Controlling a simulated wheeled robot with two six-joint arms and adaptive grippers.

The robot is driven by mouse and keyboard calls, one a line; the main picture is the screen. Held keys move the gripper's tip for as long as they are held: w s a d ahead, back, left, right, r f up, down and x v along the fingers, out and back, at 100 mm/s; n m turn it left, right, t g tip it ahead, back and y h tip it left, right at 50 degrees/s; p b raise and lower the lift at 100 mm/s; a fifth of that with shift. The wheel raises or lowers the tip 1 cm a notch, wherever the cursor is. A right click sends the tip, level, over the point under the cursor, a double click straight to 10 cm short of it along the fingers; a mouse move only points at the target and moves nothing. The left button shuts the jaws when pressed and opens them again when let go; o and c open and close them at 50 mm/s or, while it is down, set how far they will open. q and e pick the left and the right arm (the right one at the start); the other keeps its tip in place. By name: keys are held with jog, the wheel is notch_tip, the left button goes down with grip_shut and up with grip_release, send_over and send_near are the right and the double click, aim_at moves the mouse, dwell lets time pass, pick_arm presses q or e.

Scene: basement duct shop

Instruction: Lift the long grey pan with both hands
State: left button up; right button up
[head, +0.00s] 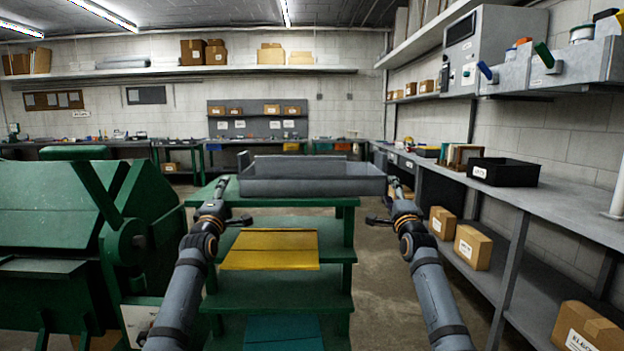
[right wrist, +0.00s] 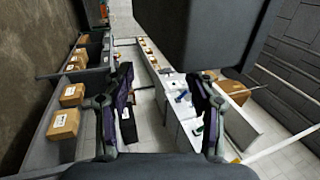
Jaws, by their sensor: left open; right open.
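The long grey pan (head: 312,187) lies level across the top of a green stepped stand (head: 345,201) in the head view, its right end jutting past the stand's edge. My left gripper (head: 236,203) is open and empty at the pan's left end, on the near side. My right gripper (head: 383,202) is open and empty just below and in front of the pan's right end. Whether either touches the pan cannot be told. In the right wrist view my right gripper (right wrist: 158,75) has spread fingers with nothing between them. A big dark grey shape at the top there may be the pan.
Yellow (head: 272,249) and teal sheets lie on the stand's lower shelves. A green machine (head: 75,215) stands close on the left. A right-hand bench (head: 555,205) carries a black bin (head: 504,172); boxes (head: 472,247) sit beneath. Floor between stand and bench is clear.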

pick_arm(q)
jog(key=shift+s+d, duration=0.1)
jog(key=shift+d, duration=0.65)
pick_arm(e)
jog(key=shift+s+a, duration=0.1)
jog(key=shift+a, duration=0.65)
pick_arm(q)
jog(key=shift+d, duration=0.2)
pick_arm(e)
jog(key=shift+a, duration=0.2)
